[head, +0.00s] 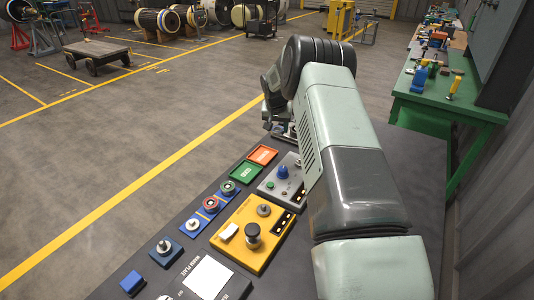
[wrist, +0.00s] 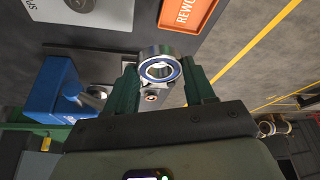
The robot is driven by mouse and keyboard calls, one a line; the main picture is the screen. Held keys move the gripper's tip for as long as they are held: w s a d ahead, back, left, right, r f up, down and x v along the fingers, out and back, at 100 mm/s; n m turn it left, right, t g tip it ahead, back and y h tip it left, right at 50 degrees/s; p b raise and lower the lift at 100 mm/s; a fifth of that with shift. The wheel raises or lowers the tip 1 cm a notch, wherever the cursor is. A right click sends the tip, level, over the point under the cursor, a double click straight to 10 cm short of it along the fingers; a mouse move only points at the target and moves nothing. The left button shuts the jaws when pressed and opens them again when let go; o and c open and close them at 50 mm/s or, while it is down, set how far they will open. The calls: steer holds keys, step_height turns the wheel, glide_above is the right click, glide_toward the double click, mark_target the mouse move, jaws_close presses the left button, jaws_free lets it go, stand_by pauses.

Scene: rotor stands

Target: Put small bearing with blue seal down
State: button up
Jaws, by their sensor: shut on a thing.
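The small bearing with blue seal (wrist: 160,68) is a steel ring with a blue face around an open bore. It shows in the wrist view between the two green fingers of my gripper (wrist: 162,84), which is shut on it. The bearing's face is turned toward the wrist camera. Whether it touches any surface below cannot be told. In the head view my arm hides the bearing and most of the gripper.
An orange REWORK tray (head: 262,155) and a green tray (head: 245,172) lie on the dark bench. Nearby are a grey fixture (head: 270,187) with a blue knob, a yellow fixture (head: 228,254) and blue plates (head: 202,214) with rings. A blue object (wrist: 50,92) stands left in the wrist view.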

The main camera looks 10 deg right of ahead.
steer(key=w+a+f+n, duration=0.2)
steer(key=w+a+f, duration=0.1)
steer(key=a, duration=0.1)
glide_above(263, 155)
steer(key=s, duration=0.1)
steer(key=shift+t+y, duration=0.3)
steer(key=shift+y, duration=0.1)
steer(key=f, duration=0.5)
steer(key=shift+s+a, duration=0.15)
steer(key=shift+a, duration=0.05)
steer(key=shift+f, duration=2.25)
steer(key=shift+f, duration=0.1)
steer(key=o, duration=0.9)
